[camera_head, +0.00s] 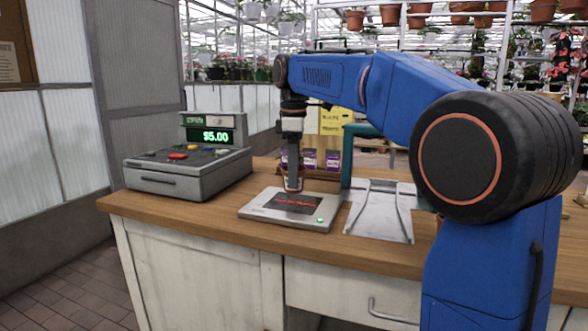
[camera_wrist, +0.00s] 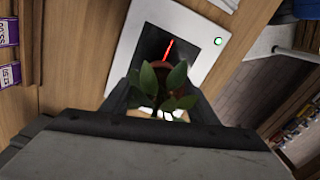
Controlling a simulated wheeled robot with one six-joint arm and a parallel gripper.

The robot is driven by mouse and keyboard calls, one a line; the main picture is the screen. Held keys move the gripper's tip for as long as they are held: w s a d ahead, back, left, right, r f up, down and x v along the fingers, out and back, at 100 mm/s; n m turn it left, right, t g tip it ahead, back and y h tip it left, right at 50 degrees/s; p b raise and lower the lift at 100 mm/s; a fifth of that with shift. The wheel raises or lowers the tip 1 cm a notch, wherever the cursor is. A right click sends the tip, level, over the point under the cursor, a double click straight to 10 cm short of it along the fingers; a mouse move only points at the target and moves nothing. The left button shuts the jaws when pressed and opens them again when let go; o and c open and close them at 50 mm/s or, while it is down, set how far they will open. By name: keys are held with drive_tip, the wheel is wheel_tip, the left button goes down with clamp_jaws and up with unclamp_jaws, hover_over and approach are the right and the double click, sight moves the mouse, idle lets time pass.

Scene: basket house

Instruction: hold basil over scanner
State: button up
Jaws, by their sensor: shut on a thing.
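The scanner (camera_head: 265,212) is a flat light-grey plate with a dark window, a red line and a green light, on the wooden counter. It also shows in the wrist view (camera_wrist: 205,30). My gripper (camera_head: 293,172) points down over the scanner's back part. It is shut on the basil, a small green-leaved plant (camera_wrist: 165,90) in a reddish pot (camera_head: 293,184). The pot appears just above the scanner window; the exact gap is hard to tell. In the wrist view the leaves stand between the fingers, in front of the red line. Most of the pot is hidden there.
A cash register (camera_head: 190,163) reading $5.00 stands left on the counter (camera_head: 200,213). A grey bag rack (camera_head: 380,212) with a teal frame is right of the scanner. Purple packets (camera_head: 332,160) stand behind it. The counter's front edge by the scanner is clear.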

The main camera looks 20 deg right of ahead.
drive_tip(key=shift+r, duration=0.1)
drive_tip(key=shift+r, duration=4.95)
